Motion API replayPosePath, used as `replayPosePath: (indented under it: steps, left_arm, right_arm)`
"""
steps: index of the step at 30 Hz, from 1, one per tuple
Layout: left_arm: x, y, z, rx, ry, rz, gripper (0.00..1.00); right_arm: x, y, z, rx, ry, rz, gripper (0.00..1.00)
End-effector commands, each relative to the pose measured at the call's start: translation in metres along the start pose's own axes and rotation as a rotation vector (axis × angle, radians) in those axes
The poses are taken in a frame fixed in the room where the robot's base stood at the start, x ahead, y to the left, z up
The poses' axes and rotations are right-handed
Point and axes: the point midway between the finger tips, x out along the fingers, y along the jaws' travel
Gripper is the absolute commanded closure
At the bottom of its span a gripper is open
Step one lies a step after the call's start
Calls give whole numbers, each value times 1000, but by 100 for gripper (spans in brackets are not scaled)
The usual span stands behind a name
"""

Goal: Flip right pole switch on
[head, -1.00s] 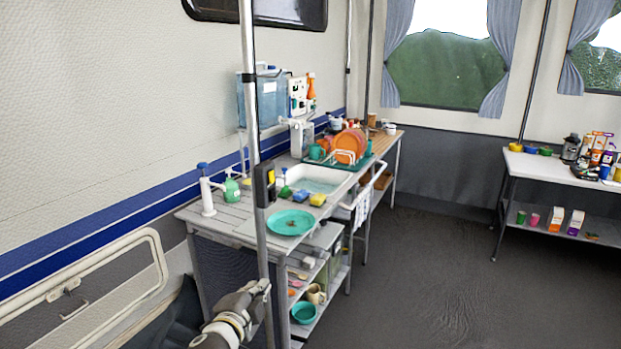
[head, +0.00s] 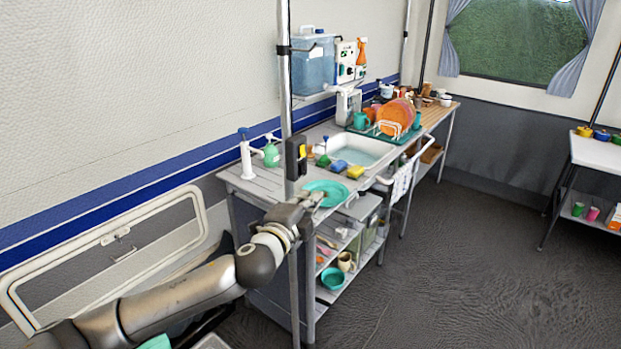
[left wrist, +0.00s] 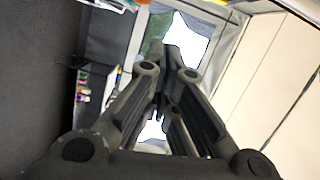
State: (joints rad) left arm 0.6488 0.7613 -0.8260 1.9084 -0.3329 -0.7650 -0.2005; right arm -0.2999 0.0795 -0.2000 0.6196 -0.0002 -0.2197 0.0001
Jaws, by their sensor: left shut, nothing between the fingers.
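The pole switch is a small black box (head: 296,157) with a yellow part on its right side. It is fixed to the near upright pole (head: 286,90) in front of the counter. I cannot tell the position of its lever. My left gripper (head: 314,198) is beside the pole, below the switch and apart from it, overlapping the teal plate in the picture. In the left wrist view its fingers (left wrist: 170,80) are together, with nothing between them. The switch cannot be made out there. My right gripper is not in view.
The counter behind the pole holds a teal plate (head: 326,191), a white pump tap (head: 246,155), a green spray bottle (head: 271,154), sponges (head: 355,171) and a sink (head: 363,151). Shelves (head: 335,292) stand below. The floor (head: 440,270) at right is clear.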

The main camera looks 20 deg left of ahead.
Motion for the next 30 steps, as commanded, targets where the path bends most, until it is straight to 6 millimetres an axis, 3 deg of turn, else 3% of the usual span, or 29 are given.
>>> replayPosePath:
  steps: [18, 30]
  left_arm:
    - [84, -1, 0, -1, -1, 0, 100]
    - [97, 0, 38, 1, -1, 1, 100]
  right_arm:
    - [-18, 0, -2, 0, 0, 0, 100]
    - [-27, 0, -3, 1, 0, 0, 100]
